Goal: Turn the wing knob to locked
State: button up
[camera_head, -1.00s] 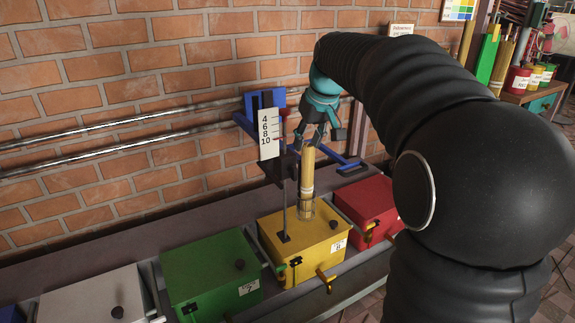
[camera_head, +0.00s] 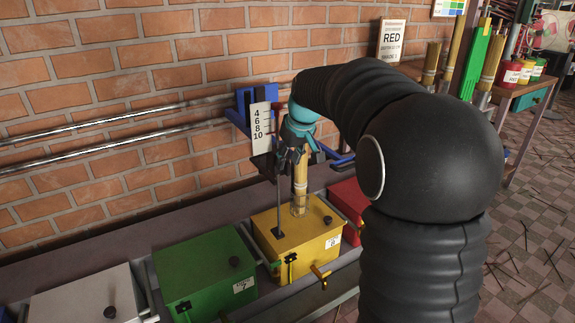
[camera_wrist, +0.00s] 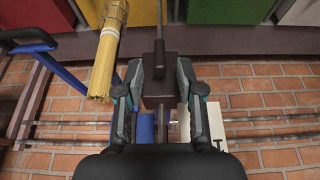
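My gripper (camera_head: 291,152) is beside the dark carriage block (camera_head: 263,164), next to the white scale plate (camera_head: 262,121) marked 4 to 10. In the wrist view my gripper (camera_wrist: 160,68) has its two fingers apart, one on each side of the dark block (camera_wrist: 158,95). A narrow dark upright piece (camera_wrist: 159,55), possibly the wing knob, stands between the fingertips, with visible gaps to both. Its lock position cannot be told. A thin rod (camera_head: 279,210) runs down to the yellow box (camera_head: 318,242). In the head view my gripper partly hides the block.
A yellow stick bundle (camera_head: 300,180) stands in a wire holder on the yellow box, close beside my gripper; it also shows in the wrist view (camera_wrist: 103,65). Green (camera_head: 205,265) and red (camera_head: 349,198) boxes flank it. A blue bracket (camera_head: 243,105) and brick wall (camera_head: 120,95) lie behind.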

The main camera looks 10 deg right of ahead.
jog(key=shift+x, duration=1)
grip_shut()
